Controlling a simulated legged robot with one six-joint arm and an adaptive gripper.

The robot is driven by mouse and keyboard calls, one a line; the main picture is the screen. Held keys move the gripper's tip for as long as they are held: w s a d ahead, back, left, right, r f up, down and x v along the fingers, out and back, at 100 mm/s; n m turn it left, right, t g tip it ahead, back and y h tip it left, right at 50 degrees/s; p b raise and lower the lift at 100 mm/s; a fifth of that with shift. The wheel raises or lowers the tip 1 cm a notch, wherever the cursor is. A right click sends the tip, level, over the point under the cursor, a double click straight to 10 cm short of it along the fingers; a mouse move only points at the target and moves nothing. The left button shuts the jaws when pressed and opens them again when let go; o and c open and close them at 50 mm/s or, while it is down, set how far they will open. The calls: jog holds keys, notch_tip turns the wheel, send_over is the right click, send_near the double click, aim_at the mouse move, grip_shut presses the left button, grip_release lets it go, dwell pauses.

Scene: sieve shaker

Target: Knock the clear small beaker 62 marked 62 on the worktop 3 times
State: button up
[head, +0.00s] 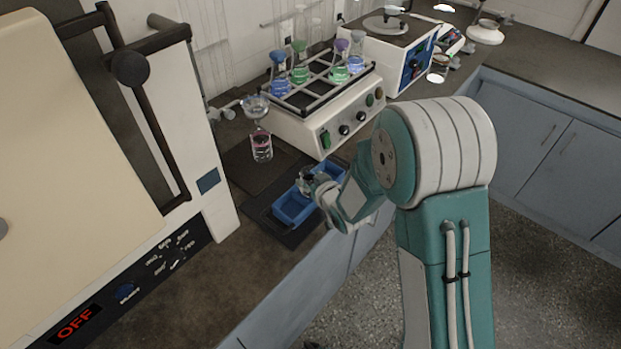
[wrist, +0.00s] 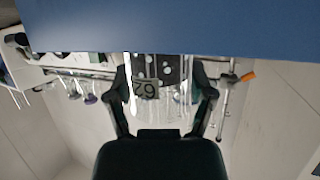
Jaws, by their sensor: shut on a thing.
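The clear small beaker 62 (wrist: 172,112) is between the two fingers of my gripper (wrist: 163,92) in the wrist view. Its dark label with the number 62 shows upside down in this view. My gripper is shut on the beaker's sides. In the head view my gripper (head: 318,186) is over the blue trays, and the beaker there is small and mostly hidden by the fingers. The dark worktop (head: 240,262) runs under the trays; I cannot tell the gap between the beaker and the surface below.
Blue trays (head: 292,208) lie on a dark mat under my gripper. A glass with pink liquid (head: 261,148) stands behind them to the left. A shaker with coloured flasks (head: 318,128) stands behind. A large cream device (head: 75,120) fills the left. Bare worktop lies at the front left.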

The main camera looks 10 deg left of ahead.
notch_tip(320, 180, down, 3)
jog(key=shift+s+d+f, duration=0.1)
jog(key=shift+s, duration=0.1)
jog(key=r, duration=0.3)
jog(key=shift+w+a, duration=0.15)
jog(key=shift+a, duration=0.05)
jog(key=shift+d+r, duration=0.15)
jog(key=shift+r, duration=0.4)
